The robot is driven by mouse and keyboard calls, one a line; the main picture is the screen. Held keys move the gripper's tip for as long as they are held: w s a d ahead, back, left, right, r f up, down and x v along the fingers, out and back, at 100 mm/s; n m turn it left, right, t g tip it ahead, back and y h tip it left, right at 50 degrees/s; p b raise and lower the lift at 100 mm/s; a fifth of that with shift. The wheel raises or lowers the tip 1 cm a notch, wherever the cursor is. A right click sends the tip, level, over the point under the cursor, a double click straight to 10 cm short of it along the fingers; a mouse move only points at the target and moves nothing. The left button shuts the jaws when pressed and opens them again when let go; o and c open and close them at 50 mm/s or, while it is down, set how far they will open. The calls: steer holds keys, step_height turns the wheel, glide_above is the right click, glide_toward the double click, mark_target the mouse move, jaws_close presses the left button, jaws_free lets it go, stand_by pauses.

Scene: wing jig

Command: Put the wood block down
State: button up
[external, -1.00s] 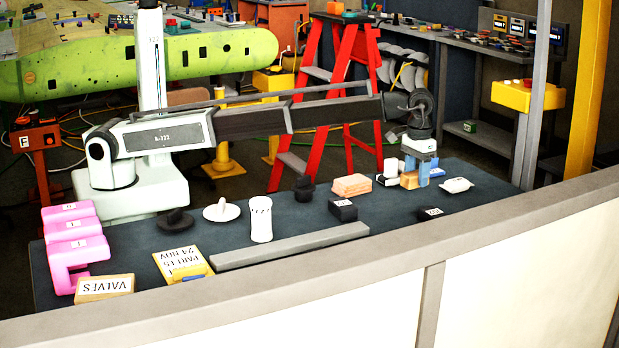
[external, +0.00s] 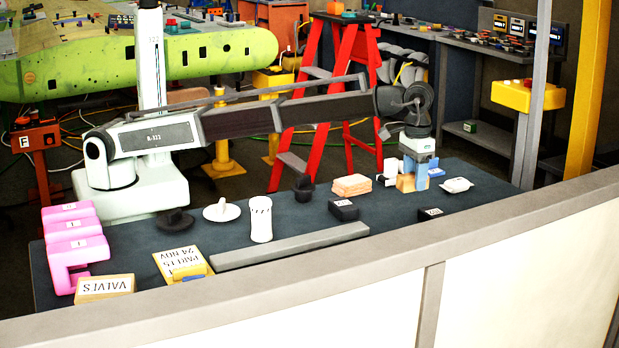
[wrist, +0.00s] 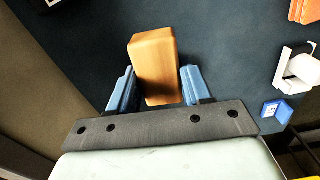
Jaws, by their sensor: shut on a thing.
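The wood block (external: 406,183) is a small tan-orange block near the far right end of the dark table. It also shows in the wrist view (wrist: 154,58), lying lengthwise between the two blue fingers. My gripper (external: 416,175) points down and is shut on the block; in the wrist view its fingers (wrist: 155,88) flank the near part of the block. The block is at or very near the table top; I cannot tell whether its underside touches.
A white tray-like item (external: 457,185) is right of the gripper, with blue and white items (external: 436,172) behind it. A stack of orange-pink pieces (external: 351,185) is to the left. Dark table (wrist: 85,50) around the block is clear.

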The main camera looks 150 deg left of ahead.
steer(key=w+d+m, duration=0.2)
steer(key=w+d, duration=0.9)
steer(key=d, duration=0.5)
steer(key=w+d+m, duration=0.2)
steer(key=d, duration=1.2)
steer(key=w+d+m, duration=0.2)
steer(key=w+d, duration=0.1)
steer(key=d, duration=1)
steer(key=s+d+n, duration=0.4)
steer(key=s+n, duration=0.2)
steer(key=n, duration=0.1)
steer(key=shift+w+d+f, duration=0.1)
steer(key=shift+f, duration=4.95)
steer(key=shift+f, duration=0.1)
steer(key=o, duration=1.1)
steer(key=shift+c, duration=0.2)
